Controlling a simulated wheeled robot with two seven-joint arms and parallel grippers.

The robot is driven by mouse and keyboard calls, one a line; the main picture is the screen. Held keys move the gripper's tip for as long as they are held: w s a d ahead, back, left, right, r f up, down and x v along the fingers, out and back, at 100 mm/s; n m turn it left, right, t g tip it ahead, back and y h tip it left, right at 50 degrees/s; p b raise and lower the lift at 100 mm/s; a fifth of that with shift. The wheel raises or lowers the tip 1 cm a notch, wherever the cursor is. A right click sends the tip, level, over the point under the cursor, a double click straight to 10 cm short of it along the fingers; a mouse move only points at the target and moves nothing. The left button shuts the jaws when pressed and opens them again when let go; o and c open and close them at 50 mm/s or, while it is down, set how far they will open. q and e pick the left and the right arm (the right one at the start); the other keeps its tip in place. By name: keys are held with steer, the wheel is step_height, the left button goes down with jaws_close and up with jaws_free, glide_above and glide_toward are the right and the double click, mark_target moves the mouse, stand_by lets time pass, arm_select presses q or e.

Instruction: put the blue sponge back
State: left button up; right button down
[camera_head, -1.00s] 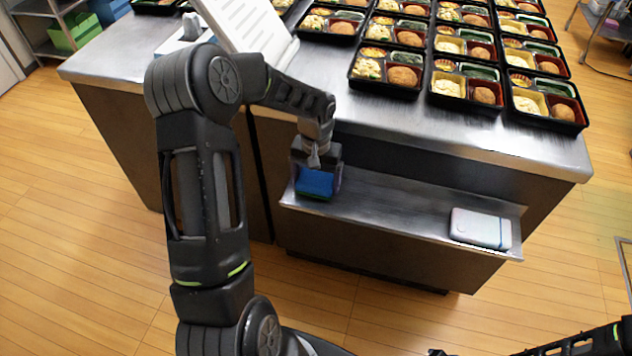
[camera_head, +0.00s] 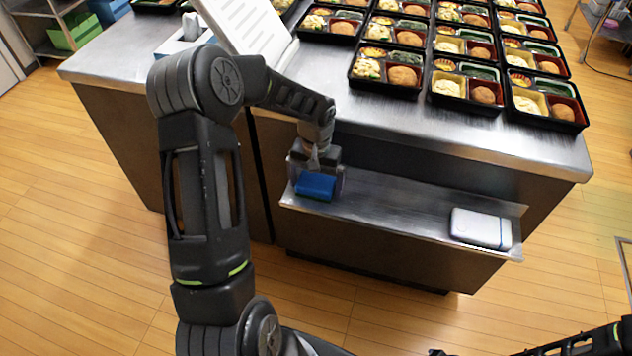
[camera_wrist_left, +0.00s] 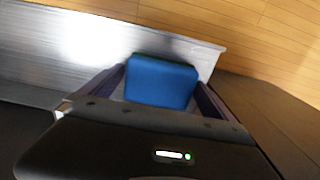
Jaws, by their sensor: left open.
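The blue sponge (camera_head: 315,186) is at the left end of the metal shelf (camera_head: 390,208) under the counter. It also shows in the left wrist view (camera_wrist_left: 161,81), with a thin dark green layer along its far edge. My left gripper (camera_head: 318,180) is open, with its fingers on either side of the sponge. In the left wrist view a small gap shows beside the sponge at the fingers. Whether the sponge's underside rests on the shelf is hidden. My right arm shows only in part at the lower right, and its gripper cannot be made out.
A white and grey box (camera_head: 481,228) lies at the right end of the shelf. Several filled bento trays (camera_head: 548,104) stand on the metal counter (camera_head: 440,128) above. The middle of the shelf is clear.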

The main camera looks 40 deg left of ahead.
mark_target(316, 182)
arm_select(q)
steer(key=shift+r, duration=0.5)
step_height(316, 182, up, 11)
stand_by(0.8)
